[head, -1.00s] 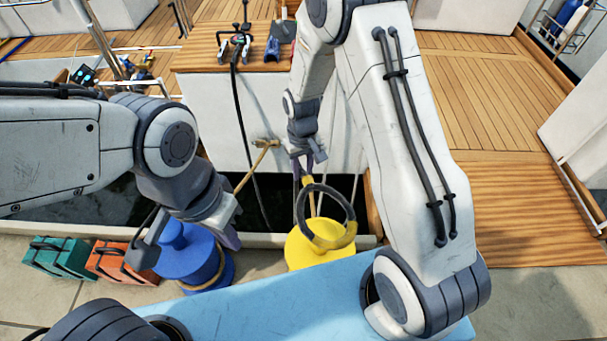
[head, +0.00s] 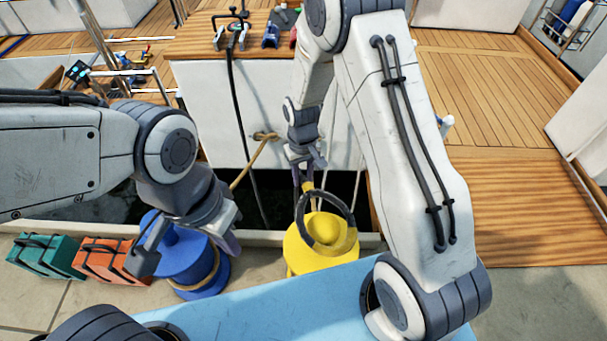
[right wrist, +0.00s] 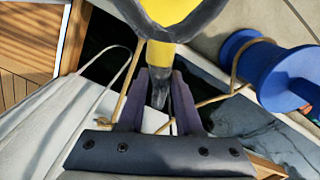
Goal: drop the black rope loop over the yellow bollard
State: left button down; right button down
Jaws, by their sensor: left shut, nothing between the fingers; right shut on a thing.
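The yellow bollard (head: 312,256) stands at the quay edge and has a rounded head. The black rope loop (head: 346,200) hangs upright or tilted at that head, its upper arc above and its sides beside it. The lower part is hard to make out, so I cannot tell whether it encircles the head. My right gripper (head: 307,184) is shut on the loop's upper end, by a yellow section. In the right wrist view the fingers (right wrist: 160,92) pinch it, with the bollard (right wrist: 165,8) beyond. My left gripper (head: 229,243) is shut and empty beside the blue bollard.
A blue bollard (head: 185,258) wrapped with tan rope stands to the left, close to my left gripper. Orange (head: 105,258) and green (head: 45,256) cases are further left. A light blue surface (head: 270,305) lies in front. Dark water lies behind the quay edge.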

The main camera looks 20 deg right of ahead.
notch_tip(320, 180, down, 12)
jog(key=b, duration=0.6)
dwell(0.5)
jog(key=c, duration=0.5)
grip_release()
notch_tip(320, 180, up, 10)
jog(key=p, duration=0.4)
jog(key=shift+w+f, duration=0.1)
jog(key=shift+f, duration=0.05)
jog(key=shift+r, duration=0.35)
